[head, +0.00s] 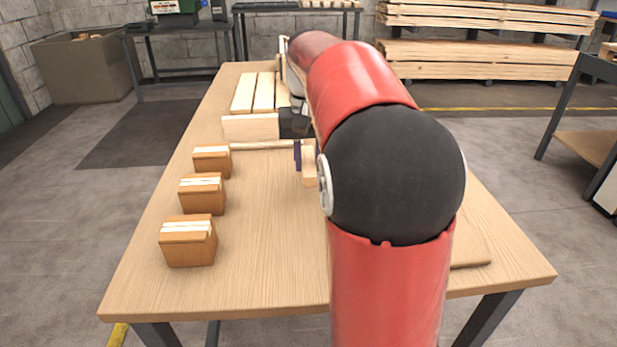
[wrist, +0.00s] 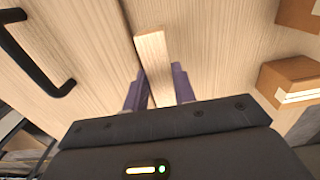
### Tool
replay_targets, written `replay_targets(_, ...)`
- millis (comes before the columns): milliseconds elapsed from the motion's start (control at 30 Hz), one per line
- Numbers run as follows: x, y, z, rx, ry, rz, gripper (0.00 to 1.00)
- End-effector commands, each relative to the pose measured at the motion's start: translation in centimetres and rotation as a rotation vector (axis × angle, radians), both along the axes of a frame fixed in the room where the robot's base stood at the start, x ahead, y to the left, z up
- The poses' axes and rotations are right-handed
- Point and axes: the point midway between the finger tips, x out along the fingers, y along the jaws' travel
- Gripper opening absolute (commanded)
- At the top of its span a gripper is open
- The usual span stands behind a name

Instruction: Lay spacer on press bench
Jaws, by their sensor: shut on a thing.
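My gripper (wrist: 158,90) has purple fingers, shut on a pale wooden block, seemingly the spacer (wrist: 153,55), which sticks out beyond the fingertips. In the head view the spacer (head: 309,172) shows beside a purple finger, over the middle of the wooden table (head: 265,270). My arm hides part of it, and I cannot tell whether it touches the tabletop. A dark bench with a green machine (head: 173,10) stands at the back left; I cannot tell which surface is the press bench.
Several brown blocks with pale strips (head: 188,246) line the table's left side. Pale slats (head: 264,92) lie at its far end, behind a thin rod (head: 262,145). A black handle (wrist: 40,62) shows in the wrist view. Stacked planks (head: 470,60) stand behind.

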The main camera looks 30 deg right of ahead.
Motion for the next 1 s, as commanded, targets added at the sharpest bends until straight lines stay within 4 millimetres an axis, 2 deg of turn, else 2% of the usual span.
replay_targets(200, 0.0, 0.0, -3.3, 0.001, 0.002, 0.0, 0.04)
replay_targets(267, -0.1, 0.0, -3.8, 0.001, 0.002, 0.0, 0.04)
replay_targets(667, 0.0, 0.0, -4.4, 0.0, 0.0, 0.0, 0.04)
replay_targets(700, 0.0, 0.0, -4.4, 0.0, 0.0, 0.0, 0.28)
replay_targets(767, 0.0, 0.0, -4.3, 0.0, 0.0, 0.0, 0.35)
replay_targets(1000, 0.0, 0.0, -4.3, 0.0, 0.0, 0.0, 0.35)
